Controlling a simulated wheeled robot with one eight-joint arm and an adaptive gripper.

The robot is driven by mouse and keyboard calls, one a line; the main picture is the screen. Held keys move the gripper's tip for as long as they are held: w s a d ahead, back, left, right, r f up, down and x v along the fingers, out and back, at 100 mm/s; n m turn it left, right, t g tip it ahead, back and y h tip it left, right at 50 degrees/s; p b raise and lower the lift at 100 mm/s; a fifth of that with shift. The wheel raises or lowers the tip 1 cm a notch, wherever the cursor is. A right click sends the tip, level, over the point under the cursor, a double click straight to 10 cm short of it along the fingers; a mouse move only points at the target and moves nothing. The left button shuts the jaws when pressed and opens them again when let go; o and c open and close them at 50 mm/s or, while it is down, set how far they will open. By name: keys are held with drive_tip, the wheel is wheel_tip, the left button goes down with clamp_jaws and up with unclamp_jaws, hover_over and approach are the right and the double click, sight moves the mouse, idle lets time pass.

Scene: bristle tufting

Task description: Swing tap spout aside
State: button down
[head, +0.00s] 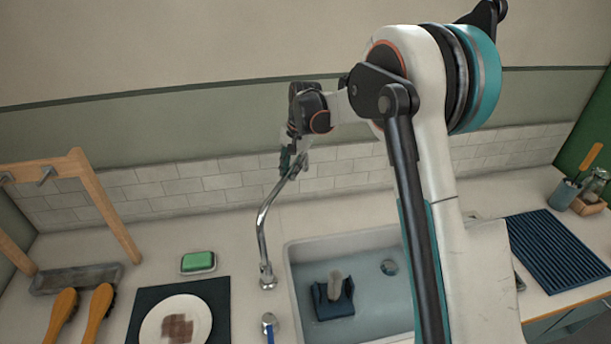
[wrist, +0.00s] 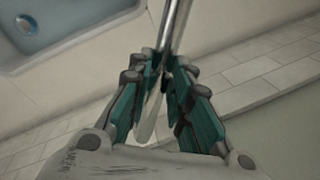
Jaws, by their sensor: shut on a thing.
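The chrome tap spout (head: 263,222) rises from its base (head: 267,279) on the counter just left of the sink (head: 291,283) and bends up and right toward the tiled wall. My gripper (head: 291,163) is shut on the upper, far part of the spout. In the wrist view the spout (wrist: 178,22) runs down between the teal fingers of my gripper (wrist: 165,72), and its end shows between them. In that view the spout's base is out of sight. A blue-topped tap handle (head: 269,322) stands in front of the spout.
A dark blue holder (head: 334,304) sits in the sink near the drain (head: 389,267). Green soap (head: 198,261), a plate (head: 150,325) on a dark mat, and brushes (head: 62,312) lie left. A wooden rack (head: 103,209) stands far left. A ribbed mat (head: 560,252) lies right.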

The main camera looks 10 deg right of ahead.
drive_tip(key=w+a+n, duration=0.3)
drive_tip(key=a+n, duration=0.1)
drive_tip(key=a, duration=0.3)
drive_tip(key=shift+a+n+g, duration=0.25)
drive_tip(key=shift+n+g, duration=0.15)
drive_tip(key=c, duration=1.7)
unclamp_jaws()
drive_tip(key=shift+a, duration=0.1)
drive_tip(key=shift+o, duration=1.2)
drive_tip(key=shift+a, duration=0.15)
drive_tip(key=shift+r, duration=0.1)
wheel_tip(320, 180, up, 12)
drive_tip(key=d, duration=0.2)
drive_tip(key=shift+d+f, duration=0.2)
drive_tip(key=shift+d, duration=0.1)
drive_tip(key=shift+s, duration=0.1)
